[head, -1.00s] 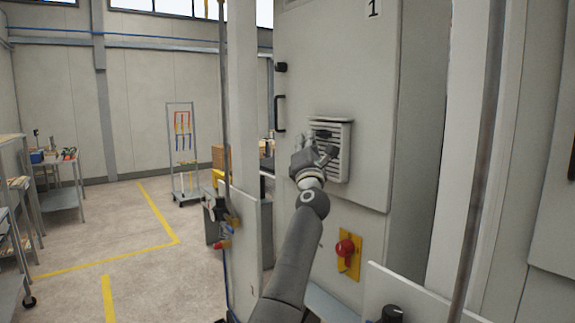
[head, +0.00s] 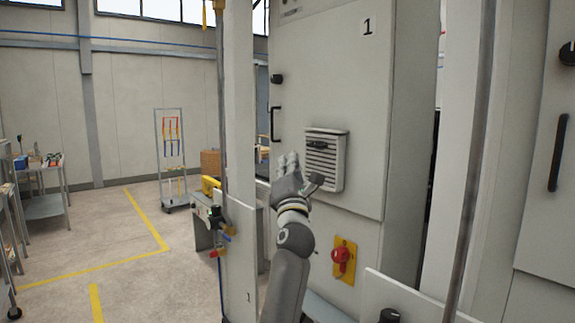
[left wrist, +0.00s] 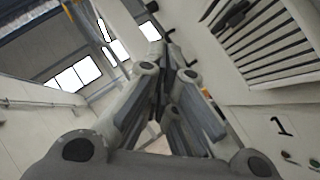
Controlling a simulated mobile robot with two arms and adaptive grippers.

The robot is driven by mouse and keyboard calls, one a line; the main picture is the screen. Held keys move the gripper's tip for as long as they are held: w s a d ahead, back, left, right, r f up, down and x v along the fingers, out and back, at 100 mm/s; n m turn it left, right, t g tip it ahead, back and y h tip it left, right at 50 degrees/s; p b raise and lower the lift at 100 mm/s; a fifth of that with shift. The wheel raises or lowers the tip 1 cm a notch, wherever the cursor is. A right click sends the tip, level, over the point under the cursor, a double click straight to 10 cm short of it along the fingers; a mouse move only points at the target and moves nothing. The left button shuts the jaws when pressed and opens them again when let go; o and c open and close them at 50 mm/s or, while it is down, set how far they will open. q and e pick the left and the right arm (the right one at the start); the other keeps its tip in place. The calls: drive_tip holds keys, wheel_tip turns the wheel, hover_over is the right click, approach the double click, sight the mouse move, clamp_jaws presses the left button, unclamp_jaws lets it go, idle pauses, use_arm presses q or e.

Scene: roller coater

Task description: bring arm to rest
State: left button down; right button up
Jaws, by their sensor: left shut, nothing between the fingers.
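My left arm reaches up from the bottom centre of the head view, and its gripper (head: 297,172) is in front of the grey cabinet (head: 330,90) marked 1. The gripper is shut with nothing in it, just left of the louvred vent (head: 330,170) and overlapping its lower left edge in the picture. I cannot tell the exact gap to the cabinet face. In the left wrist view the gripper's fingers (left wrist: 168,75) are close together, and the vent shows at upper right. My right gripper is in neither view.
A red rotary switch (head: 341,258) on a yellow plate sits below the vent. A black door handle (head: 275,124) is left of it. A pale post (head: 239,100) stands close on the left. Open floor with yellow lines and a wheeled rack (head: 172,160) lies farther left.

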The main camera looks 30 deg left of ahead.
use_arm(q)
drive_tip(key=shift+r+v, duration=0.25)
drive_tip(key=shift+v, duration=0.9)
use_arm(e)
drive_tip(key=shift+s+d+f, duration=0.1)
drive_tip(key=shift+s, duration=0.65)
